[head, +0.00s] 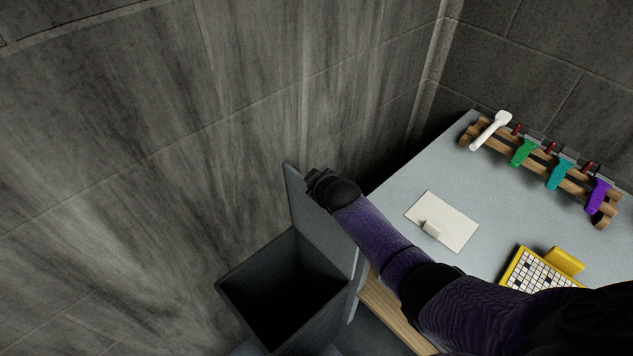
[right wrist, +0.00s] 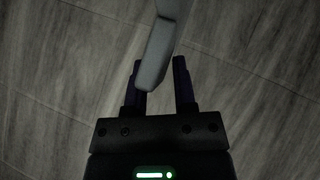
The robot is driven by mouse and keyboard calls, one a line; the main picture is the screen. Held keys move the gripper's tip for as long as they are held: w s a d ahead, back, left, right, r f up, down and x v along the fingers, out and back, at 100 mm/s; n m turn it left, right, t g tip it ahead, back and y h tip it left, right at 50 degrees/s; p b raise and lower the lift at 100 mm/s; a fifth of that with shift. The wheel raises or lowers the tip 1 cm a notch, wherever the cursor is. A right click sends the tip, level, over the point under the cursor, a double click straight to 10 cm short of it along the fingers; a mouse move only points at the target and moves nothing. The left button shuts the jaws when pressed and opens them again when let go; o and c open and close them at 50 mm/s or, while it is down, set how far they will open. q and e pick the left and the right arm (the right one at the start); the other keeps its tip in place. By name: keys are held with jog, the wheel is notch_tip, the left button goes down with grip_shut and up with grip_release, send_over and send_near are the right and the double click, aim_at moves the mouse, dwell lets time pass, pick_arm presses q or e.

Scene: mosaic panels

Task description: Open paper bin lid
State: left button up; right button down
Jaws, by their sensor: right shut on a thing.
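The grey paper bin (head: 232,289) stands at the lower middle of the head view, with its dark inside showing from above. Its grey lid (head: 311,230) stands up, tilted open, on the bin's right side. My right gripper (head: 315,186) is at the lid's upper end, and its arm covers part of the lid. In the right wrist view, the lid's edge (right wrist: 158,55) passes between the two fingers of my right gripper (right wrist: 158,78), which is shut on it. My left gripper is not in view.
A light grey table (head: 400,190) lies right of the bin. It bears a white panel (head: 452,222), a yellow-framed mosaic board (head: 535,274) and a wooden rack (head: 543,163) with coloured tools. A dark wall (head: 150,150) rises close behind the bin.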

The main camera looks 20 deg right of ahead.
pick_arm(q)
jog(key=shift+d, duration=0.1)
pick_arm(e)
jog(key=shift+s+d+f, duration=0.1)
jog(key=shift+f, duration=0.1)
jog(key=c, duration=0.8)
grip_release()
jog(key=shift+o, duration=0.8)
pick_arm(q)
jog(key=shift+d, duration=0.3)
pick_arm(e)
jog(key=shift+r, duration=0.1)
jog(key=shift+s+r+p, duration=0.2)
jog(key=shift+r+p, duration=0.1)
jog(key=shift+p, duration=0.15)
pick_arm(q)
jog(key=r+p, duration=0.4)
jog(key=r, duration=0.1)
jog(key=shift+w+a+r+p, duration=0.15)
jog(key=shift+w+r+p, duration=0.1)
jog(key=shift+p, duration=0.05)
pick_arm(e)
jog(key=v, duration=0.9)
